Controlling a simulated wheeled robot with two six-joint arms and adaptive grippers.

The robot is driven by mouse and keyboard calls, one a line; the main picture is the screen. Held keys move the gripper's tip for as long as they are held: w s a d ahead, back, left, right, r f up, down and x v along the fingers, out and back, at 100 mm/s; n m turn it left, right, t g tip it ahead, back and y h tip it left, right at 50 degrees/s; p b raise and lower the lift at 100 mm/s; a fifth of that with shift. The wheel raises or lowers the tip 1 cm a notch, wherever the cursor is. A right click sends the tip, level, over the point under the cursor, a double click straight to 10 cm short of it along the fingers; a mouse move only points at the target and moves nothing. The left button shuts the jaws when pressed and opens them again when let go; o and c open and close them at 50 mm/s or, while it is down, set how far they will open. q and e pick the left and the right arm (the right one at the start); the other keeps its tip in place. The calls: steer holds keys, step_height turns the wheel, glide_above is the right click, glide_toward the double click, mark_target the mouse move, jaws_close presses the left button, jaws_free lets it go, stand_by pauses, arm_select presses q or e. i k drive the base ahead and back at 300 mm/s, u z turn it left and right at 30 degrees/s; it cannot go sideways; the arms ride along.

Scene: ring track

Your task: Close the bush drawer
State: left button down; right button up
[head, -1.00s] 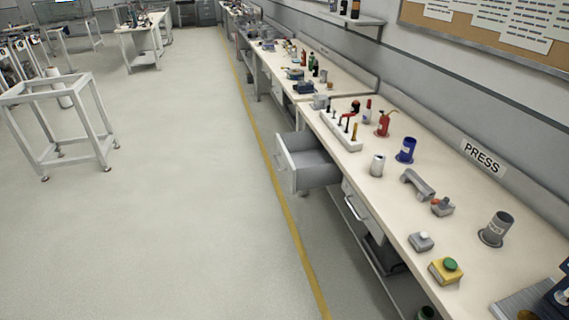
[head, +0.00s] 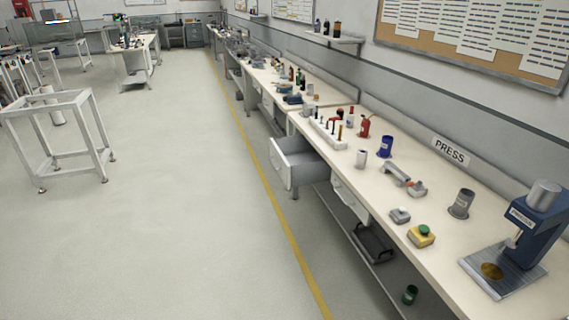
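A grey drawer (head: 306,167) with a white front (head: 280,164) stands pulled out from under the long workbench, jutting toward the aisle. Its inside looks empty from here. I cannot read any label that marks it as the bush drawer. Another drawer front (head: 350,198) nearer to me sits flush or nearly flush under the bench. Neither of my grippers is in the head view.
The workbench (head: 434,201) runs along the right wall with bottles, a blue cup (head: 385,147), a yellow button box (head: 421,236) and a blue press (head: 533,225) on it. A white frame stand (head: 62,140) is at left. The floor (head: 165,215) between is clear.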

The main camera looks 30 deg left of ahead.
mark_target(297, 162)
steer(key=u, duration=0.7)
steer(key=i, duration=0.7)
steer(key=u, duration=1)
steer(key=i, duration=1.05)
steer(key=z, duration=0.5)
steer(key=i, duration=0.75)
steer(key=z, duration=0.8)
